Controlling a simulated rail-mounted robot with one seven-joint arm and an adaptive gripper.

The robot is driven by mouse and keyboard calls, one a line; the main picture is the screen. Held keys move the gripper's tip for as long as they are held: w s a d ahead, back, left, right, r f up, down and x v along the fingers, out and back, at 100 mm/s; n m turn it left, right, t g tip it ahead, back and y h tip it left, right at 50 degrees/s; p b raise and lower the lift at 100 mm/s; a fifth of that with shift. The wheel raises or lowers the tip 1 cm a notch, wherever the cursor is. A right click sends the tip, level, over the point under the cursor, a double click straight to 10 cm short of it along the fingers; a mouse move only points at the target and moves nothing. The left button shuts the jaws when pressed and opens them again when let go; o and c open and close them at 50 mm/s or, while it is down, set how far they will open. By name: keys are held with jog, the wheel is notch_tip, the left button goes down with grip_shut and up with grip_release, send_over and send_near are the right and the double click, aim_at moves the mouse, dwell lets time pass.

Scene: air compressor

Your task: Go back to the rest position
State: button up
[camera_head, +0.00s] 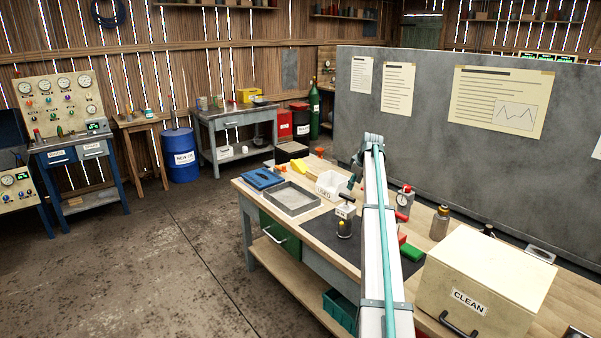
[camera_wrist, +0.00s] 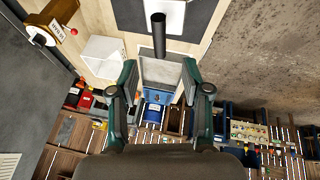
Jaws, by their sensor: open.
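My gripper (camera_wrist: 158,75) is open, with its two green-and-dark fingers spread apart and nothing between them that I can see gripped. In the head view my white arm reaches away over the workbench (camera_head: 325,258), and the gripper at its far end is mostly hidden behind the arm.
A grey partition (camera_head: 430,110) stands behind. Open floor (camera_head: 150,265) lies to the left.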

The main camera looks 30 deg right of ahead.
jog(key=s+a+f+m+g, duration=0.2)
jog(key=s+a+f, duration=0.6)
jog(key=a+f, duration=0.4)
jog(key=s+a+f+m+g+y, duration=0.1)
jog(key=s+a+f+m, duration=0.2)
jog(key=s+a+f, duration=0.95)
jog(key=s+a+f+m+g, duration=0.2)
jog(key=s+a+f, duration=0.3)
jog(key=a+f, duration=0.75)
jog(key=s+a+f+g, duration=0.1)
jog(key=s+a+f, duration=0.45)
jog(key=s, duration=0.25)
jog(key=s+a+f+g, duration=0.1)
jog(key=s+a+f, duration=0.3)
jog(key=s+f, duration=0.4)
jog(key=s+a+f+n+g, duration=0.1)
jog(key=s+a, duration=0.2)
jog(key=s, duration=0.5)
jog(key=s+a+f+n+g, duration=0.1)
jog(key=s+a, duration=0.3)
jog(key=s, duration=0.5)
jog(key=s+a+f+n+g, duration=0.1)
jog(key=s+a, duration=0.3)
jog(key=s, duration=0.5)
jog(key=shift+f+g, duration=0.2)
jog(key=shift+g, duration=0.7)
jog(key=shift+d, duration=0.1)
